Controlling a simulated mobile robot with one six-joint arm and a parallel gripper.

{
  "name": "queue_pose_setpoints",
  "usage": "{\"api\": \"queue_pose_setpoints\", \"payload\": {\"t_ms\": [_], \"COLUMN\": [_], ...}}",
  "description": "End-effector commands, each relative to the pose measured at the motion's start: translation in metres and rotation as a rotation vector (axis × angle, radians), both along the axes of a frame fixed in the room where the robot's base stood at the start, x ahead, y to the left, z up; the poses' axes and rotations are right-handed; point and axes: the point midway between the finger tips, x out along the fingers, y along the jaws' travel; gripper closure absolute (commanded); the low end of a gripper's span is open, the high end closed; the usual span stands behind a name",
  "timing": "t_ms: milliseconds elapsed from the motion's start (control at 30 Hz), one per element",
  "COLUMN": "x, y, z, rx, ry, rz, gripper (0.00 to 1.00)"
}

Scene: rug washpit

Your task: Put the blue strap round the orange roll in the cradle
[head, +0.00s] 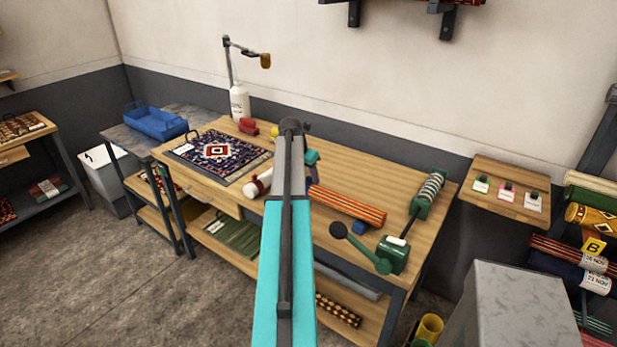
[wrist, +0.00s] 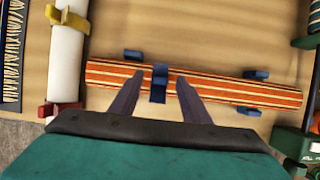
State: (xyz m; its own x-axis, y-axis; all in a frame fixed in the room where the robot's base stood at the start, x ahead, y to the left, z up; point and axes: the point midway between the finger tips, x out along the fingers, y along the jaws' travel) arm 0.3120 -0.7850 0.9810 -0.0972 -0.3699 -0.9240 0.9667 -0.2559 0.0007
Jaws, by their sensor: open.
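The orange striped roll (wrist: 225,89) lies across the wrist view; in the head view the roll (head: 348,207) is on the wooden bench, partly behind my arm. Blue cradle supports (wrist: 257,74) show at its sides near both ends. The blue strap (wrist: 158,84) lies across the top of the roll, left of its middle in the wrist view. The roll's underside is hidden, so I cannot tell how far round the strap reaches. My gripper (wrist: 160,82) is open, with one finger on each side of the strap and a gap to each.
A white roll (wrist: 67,50) with red and yellow clamps lies left of the orange roll. A green hand-crank device (head: 392,254) stands to the right. A patterned rug (head: 217,152) and a white bottle (head: 239,103) are farther left. Bare bench top (head: 370,165) lies behind the roll.

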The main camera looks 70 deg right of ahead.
Motion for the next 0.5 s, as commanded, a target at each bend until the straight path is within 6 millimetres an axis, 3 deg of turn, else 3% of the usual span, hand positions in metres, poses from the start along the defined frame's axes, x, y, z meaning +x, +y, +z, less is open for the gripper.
{"api": "queue_pose_setpoints", "payload": {"t_ms": [500], "x": [0.005], "y": [0.020], "z": [0.050], "rx": [-0.002], "ry": [0.000], "rz": [0.000], "gripper": [0.57]}}
